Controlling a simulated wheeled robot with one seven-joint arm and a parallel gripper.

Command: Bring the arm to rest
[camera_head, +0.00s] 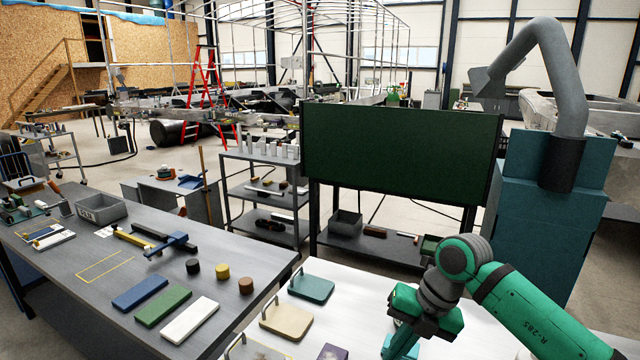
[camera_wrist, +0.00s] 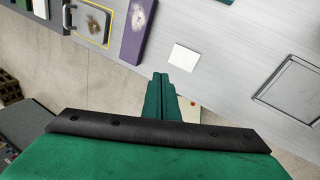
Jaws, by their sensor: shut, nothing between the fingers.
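My green arm reaches in from the lower right in the head view. My gripper (camera_head: 400,342) points down over the light bench top at the bottom of that view. In the wrist view its two green fingers (camera_wrist: 160,80) lie together, with nothing between them. The fingertips show over the edge of a grey bench top (camera_wrist: 225,65), apart from the white card (camera_wrist: 184,57) and the purple block (camera_wrist: 137,28). How high the fingers are above the bench is hard to tell.
A dark green panel (camera_head: 400,145) and a teal cabinet (camera_head: 550,210) stand behind. The left table (camera_head: 235,255) holds blue, green and white blocks. Grey floor shows beside the bench.

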